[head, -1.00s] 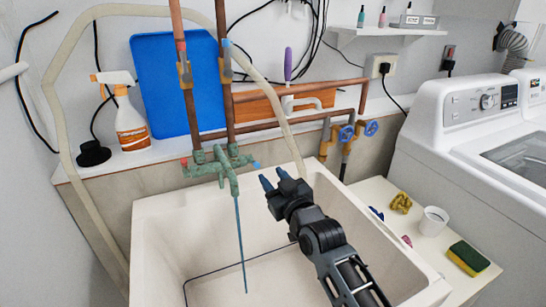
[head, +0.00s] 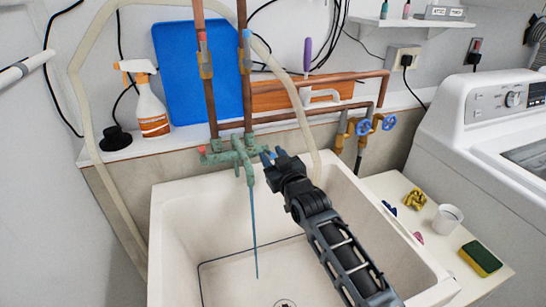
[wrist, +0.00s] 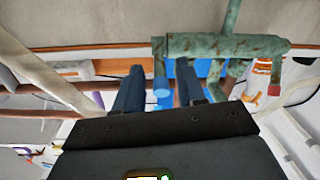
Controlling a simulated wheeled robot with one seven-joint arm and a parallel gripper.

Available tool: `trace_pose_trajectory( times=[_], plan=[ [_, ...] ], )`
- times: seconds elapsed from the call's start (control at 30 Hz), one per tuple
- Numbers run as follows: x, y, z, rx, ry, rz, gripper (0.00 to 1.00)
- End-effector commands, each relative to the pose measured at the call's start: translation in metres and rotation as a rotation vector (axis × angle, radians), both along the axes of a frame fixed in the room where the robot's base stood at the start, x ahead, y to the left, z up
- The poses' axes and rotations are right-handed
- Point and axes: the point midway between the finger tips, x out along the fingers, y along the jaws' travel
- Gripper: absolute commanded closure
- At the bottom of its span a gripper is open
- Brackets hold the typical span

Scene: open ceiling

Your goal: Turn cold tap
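The green, weathered faucet (head: 236,152) is on the wall above the sink, with a red-ended tap (head: 203,150) on its left. The cold tap (wrist: 162,90) has a blue end. In the wrist view it lies between my two dark fingers, nearer the left one; contact cannot be told. My gripper (head: 272,156) is open at the right end of the faucet in the head view, where it largely hides the cold tap. A thin blue stream of water (head: 255,235) runs from the spout into the white sink (head: 180,225).
Copper pipes (head: 208,85) rise above the faucet, and a pale hose (head: 304,130) hangs just right of my gripper. Two blue valve wheels (head: 388,121) are farther right. A white cup (head: 447,218) and a sponge (head: 481,258) are on the side counter.

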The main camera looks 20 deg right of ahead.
Motion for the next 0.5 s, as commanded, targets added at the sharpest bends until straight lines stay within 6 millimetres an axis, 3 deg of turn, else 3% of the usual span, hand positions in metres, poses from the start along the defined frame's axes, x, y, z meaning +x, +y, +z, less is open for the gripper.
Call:
trace_pose_trajectory(
  times=[0.1,0.5],
  plan=[
    [-0.0001,0.0000,0.0001,0.000,0.000,0.000,0.60],
    [-0.0003,0.0001,0.0001,0.000,0.000,0.000,0.99]
  ],
)
